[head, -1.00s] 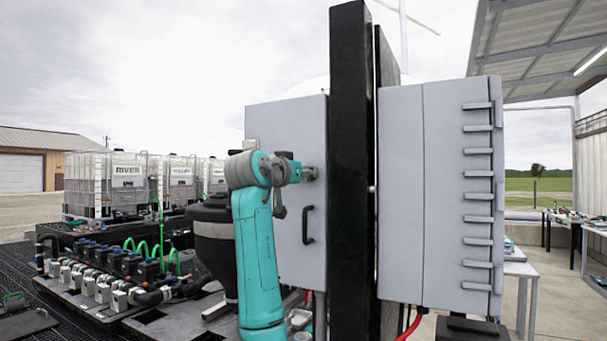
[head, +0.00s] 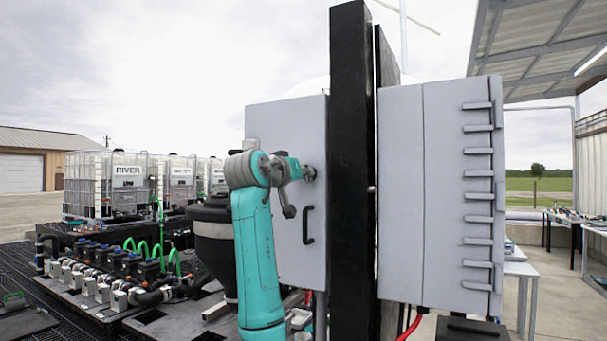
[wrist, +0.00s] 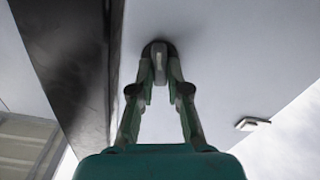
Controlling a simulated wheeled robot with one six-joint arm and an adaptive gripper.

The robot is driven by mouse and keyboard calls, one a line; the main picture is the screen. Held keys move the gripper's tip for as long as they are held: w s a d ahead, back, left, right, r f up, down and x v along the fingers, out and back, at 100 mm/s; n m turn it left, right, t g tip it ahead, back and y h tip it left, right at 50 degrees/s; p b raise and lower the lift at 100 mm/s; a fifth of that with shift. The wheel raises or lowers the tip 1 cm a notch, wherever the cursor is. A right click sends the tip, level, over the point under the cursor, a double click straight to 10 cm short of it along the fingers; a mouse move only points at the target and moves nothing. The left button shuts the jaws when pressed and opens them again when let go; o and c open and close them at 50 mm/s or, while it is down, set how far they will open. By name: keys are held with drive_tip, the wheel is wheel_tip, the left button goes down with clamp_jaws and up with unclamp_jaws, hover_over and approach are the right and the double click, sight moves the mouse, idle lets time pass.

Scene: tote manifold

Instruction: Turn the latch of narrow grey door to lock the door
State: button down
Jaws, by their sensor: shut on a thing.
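The narrow grey door (head: 280,130) stands left of a black post in the head view, with a black pull handle (head: 308,224) low near its right edge. Its latch (wrist: 159,63) is a small grey tab on a dark round base in the wrist view. My gripper (wrist: 160,76) is shut on the latch, one finger on each side. In the head view my gripper (head: 305,173) reaches the door's upper right part. There my own wrist partly covers it, and the latch's angle is hard to tell.
The tall black post (head: 350,160) rises just right of the door. A wider grey cabinet (head: 440,190) with several hinge-like bars stands beyond it. A hopper, valves and green hoses (head: 155,250) crowd the lower left.

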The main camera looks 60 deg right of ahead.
drive_tip(key=shift+w+f+n, duration=0.1)
drive_tip(key=shift+f+n, duration=0.05)
drive_tip(key=shift+n, duration=3.5)
drive_tip(key=shift+w+f+n, duration=0.1)
drive_tip(key=shift+n, duration=3.55)
drive_tip(key=c, duration=1.2)
unclamp_jaws()
drive_tip(key=shift+o, duration=0.3)
drive_tip(key=shift+a, duration=0.1)
drive_tip(key=s+a, duration=0.1)
drive_tip(key=a, duration=1.1)
